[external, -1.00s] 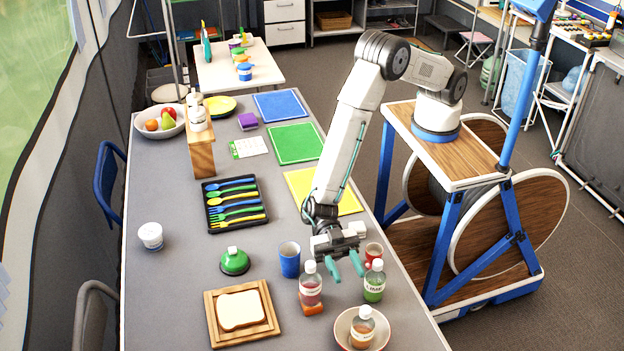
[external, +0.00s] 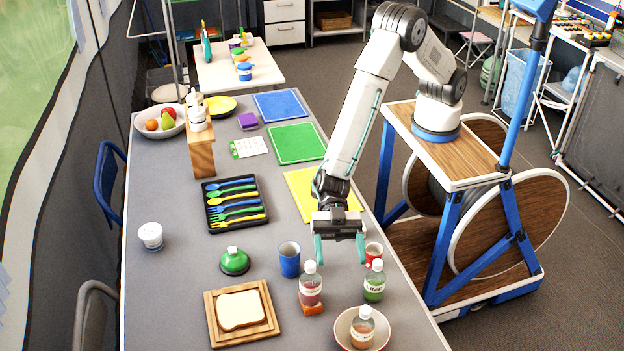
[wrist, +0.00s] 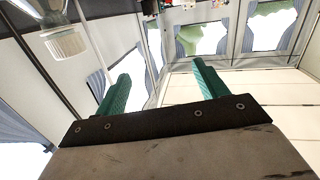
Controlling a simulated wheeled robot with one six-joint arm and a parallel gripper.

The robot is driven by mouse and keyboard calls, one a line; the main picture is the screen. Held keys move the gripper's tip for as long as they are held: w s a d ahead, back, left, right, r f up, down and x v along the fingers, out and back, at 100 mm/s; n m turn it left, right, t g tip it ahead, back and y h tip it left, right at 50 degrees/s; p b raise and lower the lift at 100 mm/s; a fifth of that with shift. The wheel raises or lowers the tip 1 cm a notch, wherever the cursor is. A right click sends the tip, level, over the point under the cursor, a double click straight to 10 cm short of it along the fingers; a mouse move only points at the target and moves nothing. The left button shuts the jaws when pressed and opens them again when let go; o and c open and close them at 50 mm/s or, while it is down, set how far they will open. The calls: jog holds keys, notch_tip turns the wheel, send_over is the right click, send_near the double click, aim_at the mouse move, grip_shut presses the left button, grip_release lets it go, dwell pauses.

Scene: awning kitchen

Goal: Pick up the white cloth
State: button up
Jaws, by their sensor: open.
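I cannot make out a white cloth in either view. My gripper (external: 340,250) is open and empty, its two teal fingers pointing down over the near right part of the grey table (external: 165,290). It appears between a blue cup (external: 289,262) and a red cup (external: 374,254), above and behind the bottles in the picture. In the wrist view my gripper (wrist: 162,76) shows its teal fingers wide apart with nothing between them.
Near my gripper stand a red-liquid bottle (external: 310,287), a green-liquid bottle (external: 374,282) and a bowl (external: 341,331) with another bottle. Bread (external: 240,310) lies on a wooden board. A cutlery tray (external: 235,205) and yellow mat (external: 300,180) are farther back. The left table side is mostly clear.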

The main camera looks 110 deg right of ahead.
jog(key=d+f+m+t+h, duration=0.35)
jog(key=d+m+h, duration=0.35)
jog(key=d+h, duration=0.45)
jog(key=s+d+f+g+h, duration=0.1)
jog(key=s+d+f+g, duration=0.1)
jog(key=s+d, duration=0.2)
jog(key=s+d+f+m+g+h, duration=0.1)
jog(key=s+d+f+g+h, duration=0.1)
jog(key=s, duration=0.3)
jog(key=s+d+f+g+h, duration=0.2)
jog(key=s+d+g, duration=0.1)
jog(key=s+d, duration=0.1)
jog(key=shift+s+d+f+m, duration=0.15)
jog(key=shift+s+d+m, duration=0.05)
jog(key=shift+d, duration=0.2)
jog(key=shift+s+d+f+m, duration=0.15)
jog(key=shift+d+m, duration=0.05)
jog(key=shift+d, duration=0.2)
jog(key=f, duration=0.7)
jog(key=shift+s+f, duration=0.2)
jog(key=shift+f, duration=0.15)
jog(key=c, duration=1.1)
